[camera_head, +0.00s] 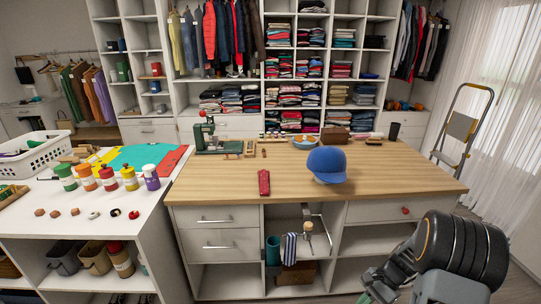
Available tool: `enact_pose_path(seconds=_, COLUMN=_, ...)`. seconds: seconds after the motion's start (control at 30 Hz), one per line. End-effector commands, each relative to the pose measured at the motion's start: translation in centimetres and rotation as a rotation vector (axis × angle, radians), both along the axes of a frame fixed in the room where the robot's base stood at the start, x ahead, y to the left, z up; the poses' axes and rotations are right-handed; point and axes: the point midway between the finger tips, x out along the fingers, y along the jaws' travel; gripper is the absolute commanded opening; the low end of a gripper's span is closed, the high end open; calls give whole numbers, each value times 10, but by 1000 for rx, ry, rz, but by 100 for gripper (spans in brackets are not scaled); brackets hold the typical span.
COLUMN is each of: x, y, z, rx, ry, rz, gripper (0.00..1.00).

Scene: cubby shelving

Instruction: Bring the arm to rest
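My arm is folded at the lower right of the head view, its thick black rounded links in front of the right end of the wooden-topped counter (230,184). My gripper (378,286) seems to be the grey-green part at the bottom edge, left of the black links, before the counter's lower right shelves. It is partly cut off by the frame and partly covered by my arm. I cannot tell whether its fingers are open or shut, and no held thing shows.
A white table (110,230) with colored bottles stands at the left. A stepladder (464,128) stands at the right by the curtain. Cubby shelves line the back.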

Motion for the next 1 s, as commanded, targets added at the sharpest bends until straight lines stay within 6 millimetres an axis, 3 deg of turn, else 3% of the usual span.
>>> enact_pose_path(seconds=0.5, x=-61, y=53, z=127, rx=-475, ry=-500, rz=724, gripper=0)
enact_pose_path(seconds=0.73, x=-83, y=79, z=167, rx=-591, ry=-690, rz=870, gripper=0)
enact_pose_path(seconds=1.0, x=-87, y=104, z=195, rx=-625, ry=-821, rz=911, gripper=0)
